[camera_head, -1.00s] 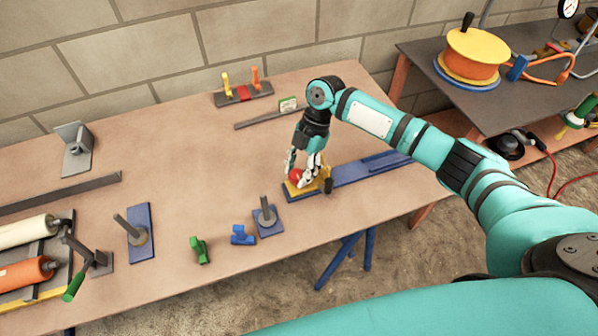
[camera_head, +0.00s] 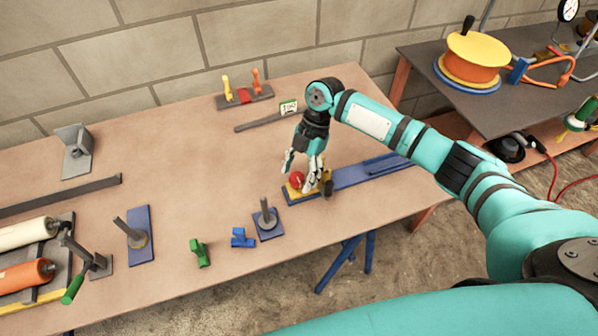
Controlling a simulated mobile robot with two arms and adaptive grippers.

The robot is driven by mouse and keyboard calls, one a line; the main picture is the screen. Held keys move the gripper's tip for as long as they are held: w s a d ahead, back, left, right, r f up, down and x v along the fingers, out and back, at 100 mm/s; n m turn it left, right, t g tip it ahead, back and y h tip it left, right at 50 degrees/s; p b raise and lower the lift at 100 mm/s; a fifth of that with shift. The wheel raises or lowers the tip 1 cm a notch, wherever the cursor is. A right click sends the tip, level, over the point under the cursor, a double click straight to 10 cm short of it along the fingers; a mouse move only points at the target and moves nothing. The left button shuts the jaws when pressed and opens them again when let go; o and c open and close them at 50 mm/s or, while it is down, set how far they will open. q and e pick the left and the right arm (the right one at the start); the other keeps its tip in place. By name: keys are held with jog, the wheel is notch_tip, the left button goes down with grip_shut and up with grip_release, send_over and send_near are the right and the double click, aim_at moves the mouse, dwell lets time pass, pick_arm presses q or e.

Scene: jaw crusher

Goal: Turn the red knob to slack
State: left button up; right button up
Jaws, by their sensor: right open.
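The red knob (camera_head: 296,179) sits on the yellow block at the left end of the blue jaw crusher (camera_head: 350,176) on the table. My right gripper (camera_head: 299,172) points down over the knob with its fingers apart, one to the left and the other to the right. The fingers look clear of the knob, though the right finger hides part of the yellow block. A small dark knob (camera_head: 327,189) shows beside the right finger. The knob's turn setting is too small to read. My left gripper is not in view.
A blue base with a grey post (camera_head: 267,221), a blue piece (camera_head: 242,238) and a green piece (camera_head: 200,253) lie in front. The table's middle left is clear.

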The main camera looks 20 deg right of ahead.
jog(key=v, duration=1.2)
jog(key=shift+f, duration=0.1)
